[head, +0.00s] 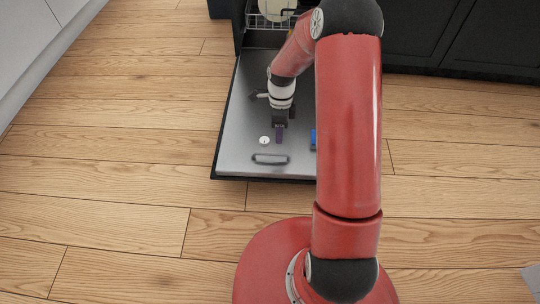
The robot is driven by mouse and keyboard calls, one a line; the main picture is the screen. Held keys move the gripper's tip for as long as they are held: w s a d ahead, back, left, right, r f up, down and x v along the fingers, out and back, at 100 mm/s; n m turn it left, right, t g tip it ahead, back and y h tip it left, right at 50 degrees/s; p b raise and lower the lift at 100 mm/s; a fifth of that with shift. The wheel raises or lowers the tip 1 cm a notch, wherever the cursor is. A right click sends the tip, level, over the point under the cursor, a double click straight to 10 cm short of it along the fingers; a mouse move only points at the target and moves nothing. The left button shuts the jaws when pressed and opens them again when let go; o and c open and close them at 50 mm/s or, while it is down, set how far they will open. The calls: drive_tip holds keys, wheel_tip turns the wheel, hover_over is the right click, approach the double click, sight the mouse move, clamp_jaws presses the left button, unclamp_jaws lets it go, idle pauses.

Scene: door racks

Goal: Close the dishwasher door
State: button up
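The dishwasher door (233,146) is folded down open, its grey inner face up and lying low over the floor. Its hinge side is at the dishwasher, at the top of the picture. My gripper (280,138) is above the inner face of the door, pointing down, in the middle part of the door. The fingers are small and dark, and I cannot tell whether they are apart, or whether they touch the door. The right part of the door is hidden behind my red arm.
A dish rack (268,20) with a pale round dish shows inside the dishwasher. Dark cabinets (470,38) stand to the right, and a white cabinet (25,45) stands at the upper left. The wooden floor (120,150) left of the door is clear.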

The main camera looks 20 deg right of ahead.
drive_tip(key=b, duration=0.1)
hover_over(278, 158)
drive_tip(key=x, duration=0.2)
drive_tip(key=w+x, duration=0.1)
drive_tip(key=x, duration=0.4)
drive_tip(key=shift+w+d+f, duration=0.25)
drive_tip(key=shift+d, duration=0.1)
clamp_jaws()
